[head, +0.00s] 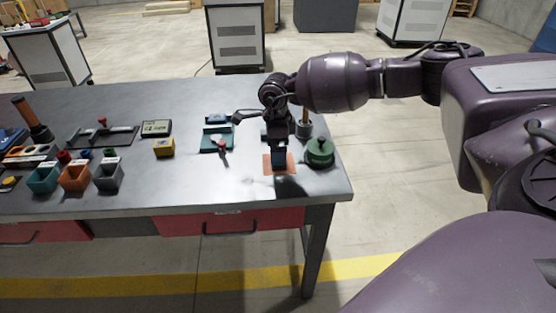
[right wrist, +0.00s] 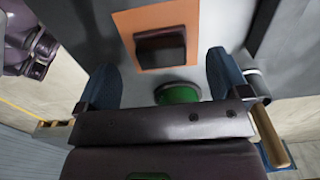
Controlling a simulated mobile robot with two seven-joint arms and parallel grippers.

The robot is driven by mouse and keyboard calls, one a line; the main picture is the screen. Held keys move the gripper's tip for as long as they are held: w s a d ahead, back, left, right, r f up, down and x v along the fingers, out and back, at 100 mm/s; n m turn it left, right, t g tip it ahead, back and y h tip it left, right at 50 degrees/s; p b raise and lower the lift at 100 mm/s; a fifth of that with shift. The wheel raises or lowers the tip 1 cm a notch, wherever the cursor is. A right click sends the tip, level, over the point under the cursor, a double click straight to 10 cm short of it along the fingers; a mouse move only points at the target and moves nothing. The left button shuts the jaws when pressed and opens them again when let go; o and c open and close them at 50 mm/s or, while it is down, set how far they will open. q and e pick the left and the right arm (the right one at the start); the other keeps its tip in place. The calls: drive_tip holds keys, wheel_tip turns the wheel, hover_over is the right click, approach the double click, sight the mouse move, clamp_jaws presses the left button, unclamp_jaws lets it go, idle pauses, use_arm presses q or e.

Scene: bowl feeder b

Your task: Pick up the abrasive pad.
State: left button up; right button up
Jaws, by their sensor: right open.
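A dark maroon block, which looks like the abrasive pad (right wrist: 160,47), lies flat on an orange mat (right wrist: 125,22) in the right wrist view. In the head view the orange mat (head: 269,168) is near the table's right end, and my gripper hides most or all of the pad. My right gripper (right wrist: 160,65) is open, its two dark blue fingers apart on either side of the pad's line, with nothing between them. In the head view the right gripper (head: 279,158) points down over the mat. The gap to the pad is hard to judge. My left gripper is not in view.
A green round knobbed object (head: 319,152) stands close right of the mat; it shows between the fingers in the wrist view (right wrist: 178,93). A wooden-handled item (head: 305,116) stands behind. A teal holder (head: 215,140) and several small bins (head: 75,177) are left. Table space between is clear.

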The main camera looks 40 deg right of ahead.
wheel_tip(320, 180, down, 4)
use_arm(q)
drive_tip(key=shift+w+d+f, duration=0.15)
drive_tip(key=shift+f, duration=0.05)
use_arm(e)
drive_tip(key=shift+r, duration=0.1)
drive_tip(key=c, duration=1.1)
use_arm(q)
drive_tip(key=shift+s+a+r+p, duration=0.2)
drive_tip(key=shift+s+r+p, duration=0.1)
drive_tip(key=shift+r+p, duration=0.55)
use_arm(e)
wheel_tip(320, 180, up, 20)
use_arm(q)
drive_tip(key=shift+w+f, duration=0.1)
